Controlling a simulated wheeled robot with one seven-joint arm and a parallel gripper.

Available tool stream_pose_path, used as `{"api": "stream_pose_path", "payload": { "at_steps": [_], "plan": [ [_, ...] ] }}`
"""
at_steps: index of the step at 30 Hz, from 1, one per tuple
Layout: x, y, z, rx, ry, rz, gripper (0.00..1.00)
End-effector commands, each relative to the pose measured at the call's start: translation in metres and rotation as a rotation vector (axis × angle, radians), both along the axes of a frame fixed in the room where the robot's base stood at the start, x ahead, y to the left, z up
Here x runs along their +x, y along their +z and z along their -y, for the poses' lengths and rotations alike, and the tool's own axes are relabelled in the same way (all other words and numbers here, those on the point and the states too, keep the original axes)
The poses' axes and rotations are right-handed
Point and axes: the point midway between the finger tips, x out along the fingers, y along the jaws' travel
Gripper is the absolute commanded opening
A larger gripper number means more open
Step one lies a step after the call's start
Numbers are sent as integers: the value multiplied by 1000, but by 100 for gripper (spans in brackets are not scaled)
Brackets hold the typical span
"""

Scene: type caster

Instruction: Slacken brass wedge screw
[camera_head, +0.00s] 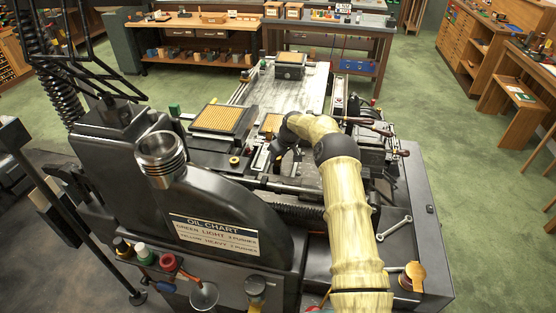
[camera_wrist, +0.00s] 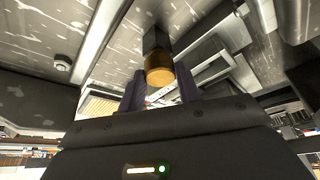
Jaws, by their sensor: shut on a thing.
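The brass wedge screw (camera_wrist: 159,70) shows in the wrist view as a short round brass head on a dark square block. My gripper (camera_wrist: 160,82) has one dark finger on each side of the brass head and is shut on it. The faces where fingers and head meet are partly hidden. In the head view my gripper (camera_head: 280,158) reaches down to the machine bed beside the type tray, at the end of my pale yellow arm. The screw cannot be made out there, as my wrist and the machine parts cover it.
A tray of brass type (camera_head: 216,119) lies left of my wrist. A small brass knob (camera_head: 234,161) stands below it. The metal melting pot (camera_head: 161,154) rises at front left. A wrench (camera_head: 394,228) lies on the dark ledge at right. Green floor surrounds the machine.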

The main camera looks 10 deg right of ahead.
Motion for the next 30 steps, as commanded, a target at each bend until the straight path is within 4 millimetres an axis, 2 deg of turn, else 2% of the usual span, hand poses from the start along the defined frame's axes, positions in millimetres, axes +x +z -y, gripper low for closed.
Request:
{"api": "stream_pose_path", "payload": {
  "at_steps": [2, 12, 21, 30],
  "plan": [
    [1, -5, 0, 4, 57, 2, 11],
    [2, -1, 1, 3, 308, 2, 11],
    [3, 0, 1, 2, 430, 2, 11],
    [2, 0, 1, 1, 480, 0, 11]
  ]
}}
